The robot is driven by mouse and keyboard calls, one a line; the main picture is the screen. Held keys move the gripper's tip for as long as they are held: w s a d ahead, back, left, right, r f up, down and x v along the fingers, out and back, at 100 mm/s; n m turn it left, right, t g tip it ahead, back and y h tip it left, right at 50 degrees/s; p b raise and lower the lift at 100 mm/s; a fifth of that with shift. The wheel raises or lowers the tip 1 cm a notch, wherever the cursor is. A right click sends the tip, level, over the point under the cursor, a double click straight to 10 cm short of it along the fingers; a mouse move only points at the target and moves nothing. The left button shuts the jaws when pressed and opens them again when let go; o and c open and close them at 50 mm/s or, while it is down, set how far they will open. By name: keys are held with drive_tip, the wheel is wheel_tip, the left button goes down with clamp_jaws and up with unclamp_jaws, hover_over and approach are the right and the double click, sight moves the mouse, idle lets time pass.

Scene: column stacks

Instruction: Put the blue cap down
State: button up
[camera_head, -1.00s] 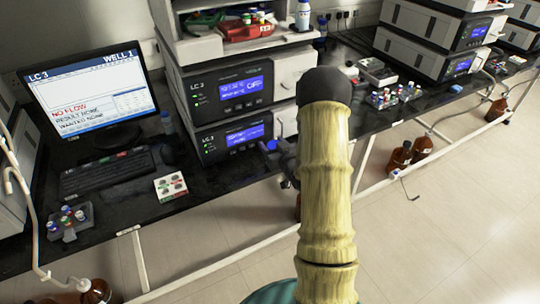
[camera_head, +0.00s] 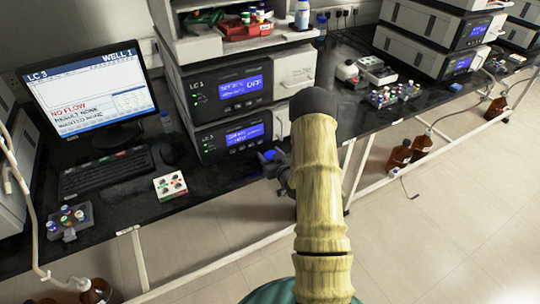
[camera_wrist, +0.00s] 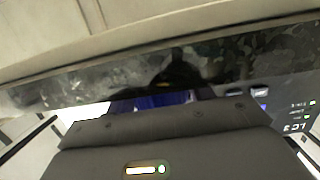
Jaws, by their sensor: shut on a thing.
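The blue cap (camera_head: 268,156) shows in the head view at the tip of my gripper (camera_head: 273,160), just in front of the lower LC instrument. My gripper is shut on it and holds it near the bench's front edge. My pale ribbed arm hides part of the gripper and the bench behind it. In the wrist view, my gripper's dark housing fills the lower middle, and a dark blue patch shows just above it. I cannot tell whether that patch is the cap.
The black bench (camera_head: 112,218) has clear room before the LC instruments (camera_head: 236,138). A white card with dark spots (camera_head: 170,186), a keyboard (camera_head: 105,174) and a small vial rack (camera_head: 70,222) lie to the left. Another vial rack (camera_head: 394,96) stands at the right.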

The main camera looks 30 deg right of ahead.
drive_tip(key=shift+a, duration=0.2)
drive_tip(key=shift+d+f, duration=0.15)
drive_tip(key=o, duration=0.9)
drive_tip(key=shift+s, duration=0.15)
drive_tip(key=shift+o, duration=0.2)
